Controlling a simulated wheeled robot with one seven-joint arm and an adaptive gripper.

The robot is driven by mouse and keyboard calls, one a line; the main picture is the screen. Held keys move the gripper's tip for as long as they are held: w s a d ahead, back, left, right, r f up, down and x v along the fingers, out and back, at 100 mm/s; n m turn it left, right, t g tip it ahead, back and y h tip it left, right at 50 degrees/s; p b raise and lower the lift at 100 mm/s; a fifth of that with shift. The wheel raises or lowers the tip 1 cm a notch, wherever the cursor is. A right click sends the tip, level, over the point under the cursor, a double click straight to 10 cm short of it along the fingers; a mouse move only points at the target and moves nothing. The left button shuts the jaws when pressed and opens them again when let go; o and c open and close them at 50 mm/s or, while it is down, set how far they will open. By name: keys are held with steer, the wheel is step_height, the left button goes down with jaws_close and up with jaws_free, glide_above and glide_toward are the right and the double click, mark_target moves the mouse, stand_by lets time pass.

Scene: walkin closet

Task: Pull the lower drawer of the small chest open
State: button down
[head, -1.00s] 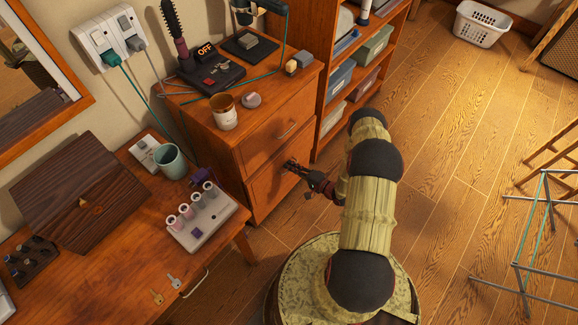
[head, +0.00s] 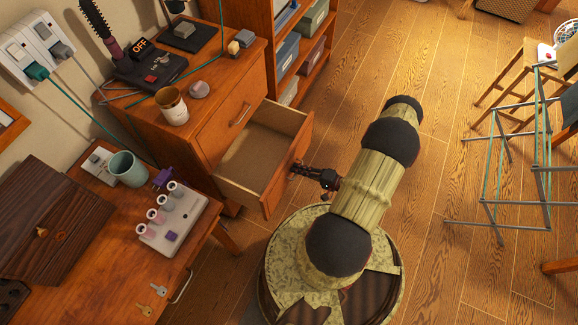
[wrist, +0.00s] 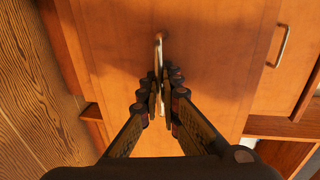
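The small chest (head: 215,85) is wooden and stands at the upper left in the head view. Its lower drawer (head: 287,176) is pulled well out, and its bare inside shows. My gripper (head: 298,169) is at the outer face of that drawer front. In the wrist view, my gripper (wrist: 158,88) has its fingertips drawn together on the upright-looking metal handle (wrist: 158,42) of the lower drawer. Part of the handle is hidden between the fingers. The upper drawer (head: 232,118) is closed, and its handle (wrist: 283,45) shows at the right in the wrist view.
A mug (head: 172,106) and a hair-tool stand (head: 150,70) sit on the chest. A desk (head: 100,240) with a cup and a dark wooden box is at the left. A wire rack (head: 500,180) stands at the right. Floor between my base and the rack is clear.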

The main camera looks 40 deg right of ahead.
steer(key=shift+s+d, duration=0.15)
steer(key=shift+s, duration=0.3)
steer(key=c, duration=2.3)
jaws_free()
steer(key=v, duration=1.2)
